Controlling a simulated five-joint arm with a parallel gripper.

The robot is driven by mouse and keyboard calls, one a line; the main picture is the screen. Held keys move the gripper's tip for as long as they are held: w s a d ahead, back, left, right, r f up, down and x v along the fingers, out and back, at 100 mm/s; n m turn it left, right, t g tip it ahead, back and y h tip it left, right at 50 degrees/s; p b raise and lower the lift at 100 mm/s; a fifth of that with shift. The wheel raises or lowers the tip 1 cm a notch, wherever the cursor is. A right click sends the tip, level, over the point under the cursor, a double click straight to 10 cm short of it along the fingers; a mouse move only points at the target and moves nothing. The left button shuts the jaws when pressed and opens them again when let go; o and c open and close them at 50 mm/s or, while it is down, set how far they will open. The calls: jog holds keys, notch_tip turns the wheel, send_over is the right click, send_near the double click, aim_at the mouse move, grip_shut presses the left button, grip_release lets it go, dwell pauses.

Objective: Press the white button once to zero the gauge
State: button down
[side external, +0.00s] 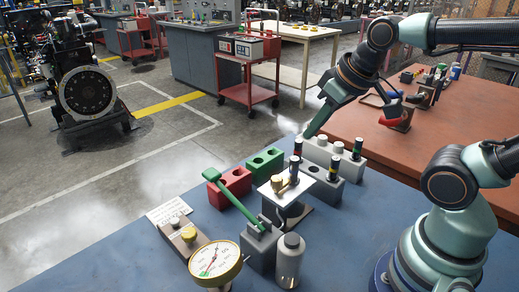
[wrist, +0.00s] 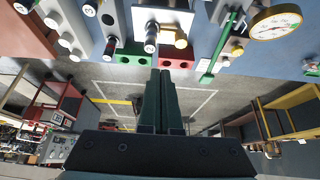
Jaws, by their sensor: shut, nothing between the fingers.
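The white button (side external: 175,221) stands on a small box (side external: 180,240) on the blue table, beside a yellow button (side external: 189,234). A white label card lies next to the box. The round brass-rimmed gauge (side external: 215,262) is in front of the box, its needle on the light dial. In the wrist view the gauge (wrist: 272,22) is at the upper right, with the white button (wrist: 226,61) left of and below it. My gripper (side external: 309,134) is shut and empty above the far part of the table, well right of the button. Its fingers (wrist: 167,75) also show in the wrist view.
A green-handled lever (side external: 228,198) rises between the button box and a brass piece on a white plate (side external: 298,180). Red (side external: 235,182) and green (side external: 265,162) holed blocks stand behind. A grey bottle (side external: 290,259) stands front right. Grey blocks with posts stand near my gripper.

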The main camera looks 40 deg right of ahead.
jog(key=shift+w, duration=0.1)
dwell(0.3)
jog(key=w+a+r+g, duration=0.2)
jog(key=w+a+r, duration=0.1)
jog(key=w+a, duration=0.3)
jog(key=g, duration=0.4)
send_over(175, 220)
notch_tip(175, 220, down, 9)
notch_tip(175, 220, down, 14)
jog(key=shift+r, duration=0.1)
dwell(0.5)
